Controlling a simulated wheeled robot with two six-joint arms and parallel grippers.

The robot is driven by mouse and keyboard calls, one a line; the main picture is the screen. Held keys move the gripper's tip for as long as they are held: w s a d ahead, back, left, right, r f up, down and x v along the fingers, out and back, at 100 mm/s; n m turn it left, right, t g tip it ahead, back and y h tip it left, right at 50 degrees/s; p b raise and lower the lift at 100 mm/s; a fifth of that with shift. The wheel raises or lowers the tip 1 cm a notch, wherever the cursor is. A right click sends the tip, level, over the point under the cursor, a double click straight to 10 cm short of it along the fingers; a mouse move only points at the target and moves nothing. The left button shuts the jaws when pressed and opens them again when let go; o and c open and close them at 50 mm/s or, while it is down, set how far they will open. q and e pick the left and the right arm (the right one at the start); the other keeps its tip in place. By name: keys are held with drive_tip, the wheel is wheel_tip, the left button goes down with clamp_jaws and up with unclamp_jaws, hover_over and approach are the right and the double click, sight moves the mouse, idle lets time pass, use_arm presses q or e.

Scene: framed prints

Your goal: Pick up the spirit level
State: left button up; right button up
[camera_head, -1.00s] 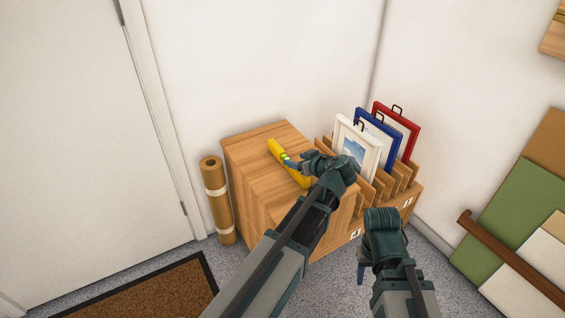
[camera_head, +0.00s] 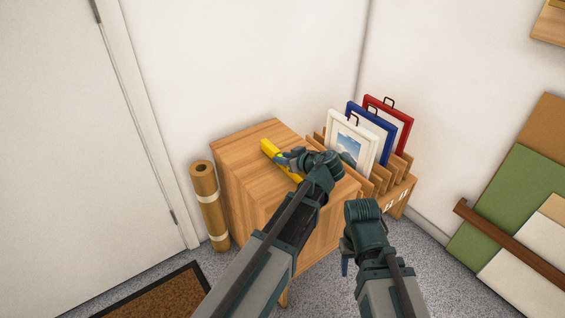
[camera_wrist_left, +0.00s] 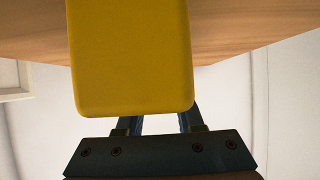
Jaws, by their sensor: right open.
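The yellow spirit level (camera_head: 268,147) is over the wooden cabinet top, partly hidden by my left gripper (camera_head: 290,160). In the left wrist view, the level (camera_wrist_left: 130,55) fills the upper middle, and its near end covers the fingertips of my left gripper. The finger bases show close together just below it. The left gripper appears shut on the level, though the contact itself is hidden. My right gripper (camera_head: 345,262) is open and empty, low in front of the cabinet's right side.
The wooden cabinet (camera_head: 235,150) stands near the wall. White, blue and red frames (camera_head: 385,120) stand in a slotted rack right of the level, close to my left wrist. A brown roll (camera_head: 207,205) stands left of the cabinet. Boards (camera_head: 495,200) lean at right.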

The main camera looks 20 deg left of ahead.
use_arm(q)
clamp_jaws()
